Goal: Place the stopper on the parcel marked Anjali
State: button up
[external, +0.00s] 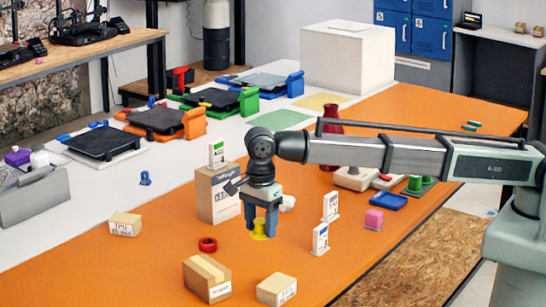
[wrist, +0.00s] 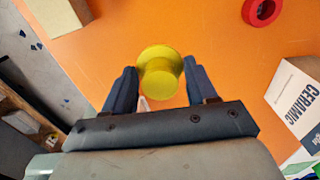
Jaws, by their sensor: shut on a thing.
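My gripper (external: 261,222) points down over the orange table and is shut on a yellow stopper (external: 262,230). In the wrist view the round yellow stopper (wrist: 160,72) sits between the two dark fingers of my gripper (wrist: 161,84). I cannot tell whether its underside touches the table. A taped cardboard parcel (external: 205,272) at the front has a white label that may read Anjali, but the writing is too small to be sure. Another small parcel (external: 274,288) is to its right, and a third (external: 125,224) lies at the left; their labels are not clearly readable.
A red ring (external: 208,244) lies left of my gripper. A tall carton (external: 216,195) with a white-green bottle or card on top stands behind it. White labelled pieces (external: 320,240) and a pink block (external: 374,218) stand to the right. The orange table between ring and front parcels is clear.

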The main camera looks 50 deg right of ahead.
jog(key=shift+s+a+r, duration=0.1)
jog(key=shift+r, duration=0.35)
jog(key=s+a+r, duration=0.2)
notch_tip(320, 180, up, 5)
send_over(206, 266)
jog(key=shift+n, duration=0.3)
jog(key=shift+f, duration=4.35)
jog(key=shift+f, duration=0.15)
jog(key=o, duration=1.1)
jog(key=shift+c, duration=0.2)
notch_tip(206, 266, up, 12)
